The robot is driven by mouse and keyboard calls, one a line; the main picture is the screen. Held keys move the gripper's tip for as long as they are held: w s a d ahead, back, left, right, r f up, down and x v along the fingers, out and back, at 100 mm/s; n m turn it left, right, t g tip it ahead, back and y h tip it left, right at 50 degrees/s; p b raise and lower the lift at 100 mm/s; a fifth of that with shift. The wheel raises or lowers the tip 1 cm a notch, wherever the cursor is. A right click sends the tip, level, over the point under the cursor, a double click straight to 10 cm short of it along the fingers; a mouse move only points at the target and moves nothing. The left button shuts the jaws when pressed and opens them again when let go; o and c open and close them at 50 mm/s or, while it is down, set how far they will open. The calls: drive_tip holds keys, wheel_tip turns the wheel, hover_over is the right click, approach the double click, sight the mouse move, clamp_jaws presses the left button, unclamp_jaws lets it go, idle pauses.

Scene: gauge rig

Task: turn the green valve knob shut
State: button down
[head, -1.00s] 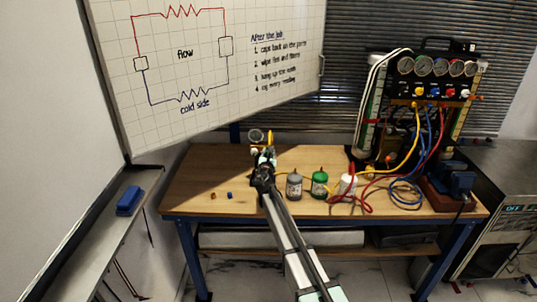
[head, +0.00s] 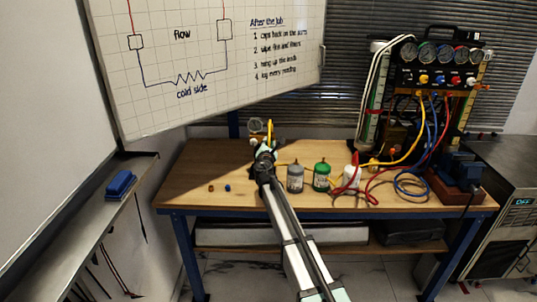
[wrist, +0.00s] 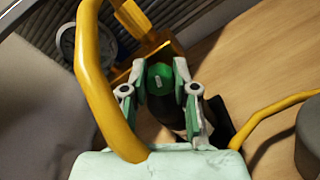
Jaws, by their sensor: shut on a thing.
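The green valve knob (wrist: 158,75) shows in the wrist view, with a short pale mark on its face. It sits in front of a brass block (wrist: 150,52). My gripper (wrist: 160,82) is shut on the knob, one finger on each side of it. In the head view my gripper (head: 265,152) is at the back left of the workbench, just below a round gauge (head: 256,126). There my gripper and arm hide the knob. The gauge also shows in the wrist view (wrist: 68,38), partly behind a thick yellow hose (wrist: 92,75).
The yellow hose arches close to my gripper's left finger. Two small caps lie on the bench's left.

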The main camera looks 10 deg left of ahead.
drive_tip(key=m+b, duration=0.2)
drive_tip(key=b, duration=0.1)
drive_tip(key=m+b, duration=0.3)
drive_tip(key=b, duration=0.1)
drive_tip(key=m+b, duration=0.2)
drive_tip(key=b, duration=0.1)
drive_tip(key=shift+w+f, duration=0.1)
drive_tip(key=shift+f, duration=0.3)
drive_tip(key=m+b, duration=0.4)
drive_tip(key=b, duration=0.1)
drive_tip(key=shift+r+b, duration=0.1)
drive_tip(key=shift+b, duration=0.3)
drive_tip(key=shift+r+m+b, duration=0.15)
drive_tip(key=shift+m+b, duration=0.7)
drive_tip(key=shift+m, duration=0.05)
drive_tip(key=shift+r, duration=0.1)
drive_tip(key=c, duration=0.9)
unclamp_jaws()
drive_tip(key=shift+s, duration=0.2)
drive_tip(key=s, duration=1.1)
drive_tip(key=shift+s+d, duration=0.25)
drive_tip(key=shift+s, duration=0.1)
